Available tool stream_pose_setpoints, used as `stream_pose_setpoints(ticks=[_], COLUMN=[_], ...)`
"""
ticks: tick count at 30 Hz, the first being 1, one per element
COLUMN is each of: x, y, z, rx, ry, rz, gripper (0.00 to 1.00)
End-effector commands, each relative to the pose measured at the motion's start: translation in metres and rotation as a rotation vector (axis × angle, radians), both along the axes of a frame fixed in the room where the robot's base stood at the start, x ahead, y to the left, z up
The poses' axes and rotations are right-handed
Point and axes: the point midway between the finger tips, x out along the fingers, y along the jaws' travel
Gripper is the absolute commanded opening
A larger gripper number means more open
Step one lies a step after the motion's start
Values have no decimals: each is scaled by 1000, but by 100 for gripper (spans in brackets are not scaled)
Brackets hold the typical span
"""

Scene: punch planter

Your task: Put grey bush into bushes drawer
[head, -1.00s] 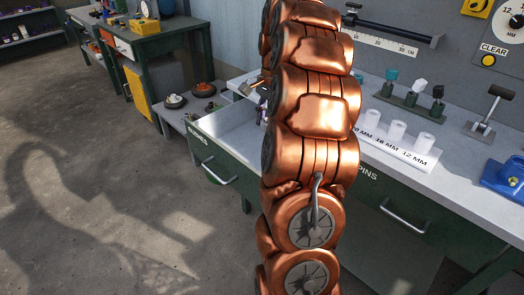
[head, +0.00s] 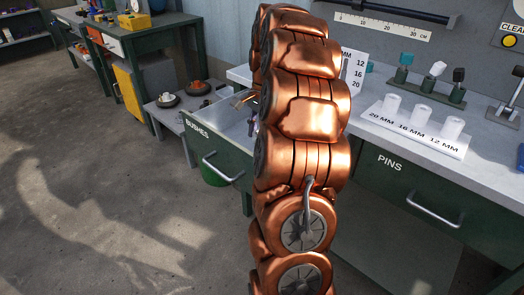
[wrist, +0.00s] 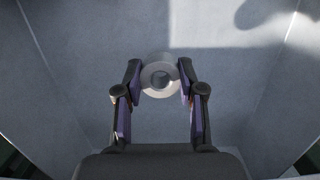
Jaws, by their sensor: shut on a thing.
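The grey bush (wrist: 160,58), a short ring with a round hole, sits between the fingertips of my gripper (wrist: 161,80) in the wrist view. The fingers are shut on its sides. Below it is the pale inside of the bushes drawer (wrist: 75,50), with side walls to left and right. In the head view the bushes drawer (head: 213,156) is pulled open, with its label and handle on the green front. My copper arm hides part of the drawer and most of my gripper there; the bush cannot be made out. The gap between bush and drawer floor is unclear.
The pins drawer (head: 420,190) is shut at right. A white stand (head: 415,128) with several white cylinders is on the bench above it. A low grey table (head: 170,115) with small dishes stands beyond the bushes drawer. Open floor lies to the left.

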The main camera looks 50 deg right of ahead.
Motion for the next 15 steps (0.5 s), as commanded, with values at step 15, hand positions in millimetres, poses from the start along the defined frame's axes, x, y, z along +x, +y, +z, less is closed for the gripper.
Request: stream_pose_setpoints(ticks=[15], x=[-1], y=[1], z=[-62], rx=[4], ry=[4], rz=[1], gripper=[0])
